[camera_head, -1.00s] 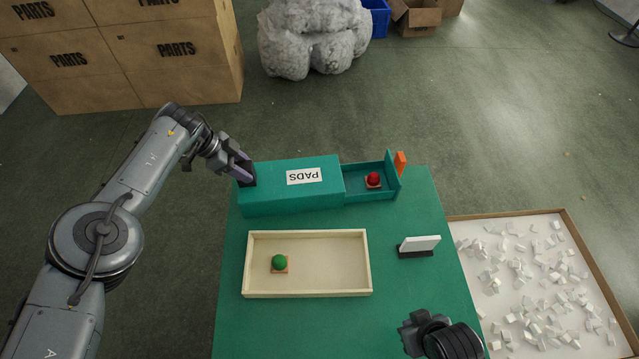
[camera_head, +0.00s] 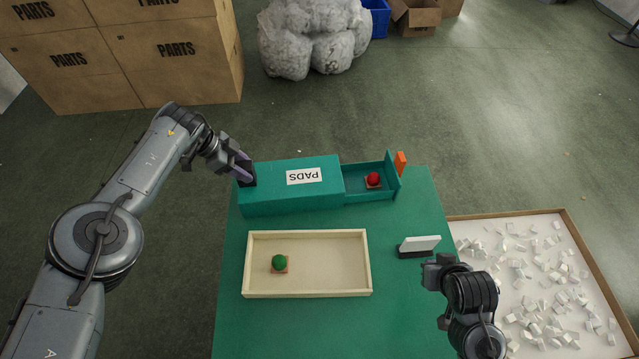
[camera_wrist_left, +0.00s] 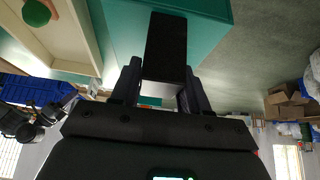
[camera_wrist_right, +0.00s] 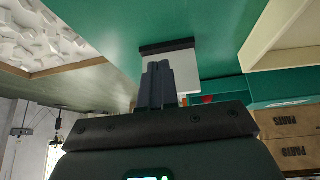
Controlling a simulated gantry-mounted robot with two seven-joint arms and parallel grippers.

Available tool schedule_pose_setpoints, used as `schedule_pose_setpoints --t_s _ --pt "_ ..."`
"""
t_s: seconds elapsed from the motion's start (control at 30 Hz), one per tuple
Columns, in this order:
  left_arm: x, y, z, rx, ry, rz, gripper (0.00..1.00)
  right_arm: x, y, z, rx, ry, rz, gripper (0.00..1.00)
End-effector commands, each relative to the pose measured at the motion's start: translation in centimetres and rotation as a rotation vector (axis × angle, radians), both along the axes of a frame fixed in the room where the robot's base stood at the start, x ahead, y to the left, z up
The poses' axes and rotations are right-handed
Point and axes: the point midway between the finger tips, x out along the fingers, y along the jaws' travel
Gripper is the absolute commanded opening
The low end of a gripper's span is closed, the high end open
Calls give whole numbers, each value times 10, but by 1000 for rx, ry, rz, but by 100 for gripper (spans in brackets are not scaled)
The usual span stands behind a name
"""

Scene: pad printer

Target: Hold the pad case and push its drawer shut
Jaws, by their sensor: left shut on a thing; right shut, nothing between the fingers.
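The teal pad case (camera_head: 262,198) with a PADS label lies at the back of the green table. Its drawer (camera_head: 352,185) sticks out to the right, open, with a red-topped pad (camera_head: 373,179) inside and an orange handle (camera_head: 400,163) on its front. My left gripper (camera_head: 243,170) is shut on the black block (camera_head: 249,173) at the case's left end; the block also shows between the fingers in the left wrist view (camera_wrist_left: 166,48). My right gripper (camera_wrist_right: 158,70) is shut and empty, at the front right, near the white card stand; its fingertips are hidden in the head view.
A wooden tray (camera_head: 247,270) with a green-topped pad (camera_head: 279,262) lies in front of the case. A white card in a black stand (camera_head: 418,246) stands right of it. A box of white pieces (camera_head: 548,220) is at the right. Table right of the drawer is clear.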

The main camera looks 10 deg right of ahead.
Motion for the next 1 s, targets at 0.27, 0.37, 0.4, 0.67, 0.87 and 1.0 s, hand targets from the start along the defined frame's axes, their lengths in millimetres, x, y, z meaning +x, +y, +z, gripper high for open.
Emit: schedule_pose_setpoints --t_s 0.27,0.37,0.4,0.67,0.87,1.0 --pt "-3 2 -9 9 8 3 0 98 -87 53 51 -232 -276 0" --pt "-3 2 -9 9 8 3 0 135 -90 50 71 -196 -273 0" --pt "-3 2 -9 9 8 3 0 149 -86 47 75 -166 -254 0" --pt "-3 2 -9 9 7 4 0 232 -63 54 90 18 -131 0" --pt "-3 2 -9 9 7 4 0 276 -47 78 89 141 -39 0" --pt "-3 2 -9 9 7 4 0 295 -39 96 83 207 13 0"
